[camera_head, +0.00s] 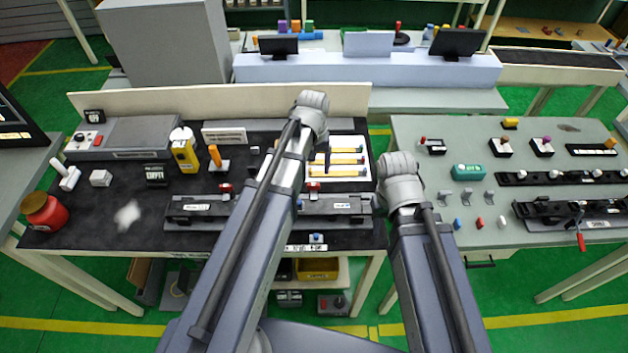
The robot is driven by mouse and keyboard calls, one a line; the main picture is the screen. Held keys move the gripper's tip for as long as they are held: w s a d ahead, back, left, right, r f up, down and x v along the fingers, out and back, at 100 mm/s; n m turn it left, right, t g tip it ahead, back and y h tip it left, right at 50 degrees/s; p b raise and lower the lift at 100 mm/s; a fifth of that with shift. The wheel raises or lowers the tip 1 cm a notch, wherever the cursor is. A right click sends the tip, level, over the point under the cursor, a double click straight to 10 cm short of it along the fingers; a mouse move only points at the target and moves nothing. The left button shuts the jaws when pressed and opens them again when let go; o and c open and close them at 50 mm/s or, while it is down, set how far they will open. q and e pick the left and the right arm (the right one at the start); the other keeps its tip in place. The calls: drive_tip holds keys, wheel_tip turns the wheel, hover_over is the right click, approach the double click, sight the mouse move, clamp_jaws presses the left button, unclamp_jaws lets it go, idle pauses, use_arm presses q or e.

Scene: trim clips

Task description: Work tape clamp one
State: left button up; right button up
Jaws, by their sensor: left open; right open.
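A long dark fixture rail (345,207) lies across the front of the left table, partly hidden behind my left arm. Two small red-topped parts, which may be clamps, sit along it: one red part at the left (226,187) and another red part nearer the middle (313,186). A blue-topped part (316,239) stands in front of the rail. I cannot tell which part is tape clamp one. My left arm reaches up over the rail and my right arm ends by the rail's right end. Neither gripper's fingers show.
The left table (75,220) holds a red jar (44,211), a yellow bottle (184,152), an orange-handled tool (215,157) and a white board (345,140) with yellow strips. The right table (425,150) carries more fixtures, including one with a red lever (580,240). Green floor separates the tables.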

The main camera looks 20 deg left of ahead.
sight(313, 184)
use_arm(q)
wheel_tip(313, 184, down, 8)
drive_tip(key=b, duration=0.7)
drive_tip(key=shift+w+r, duration=0.1)
drive_tip(key=shift+r, duration=0.05)
clamp_jaws()
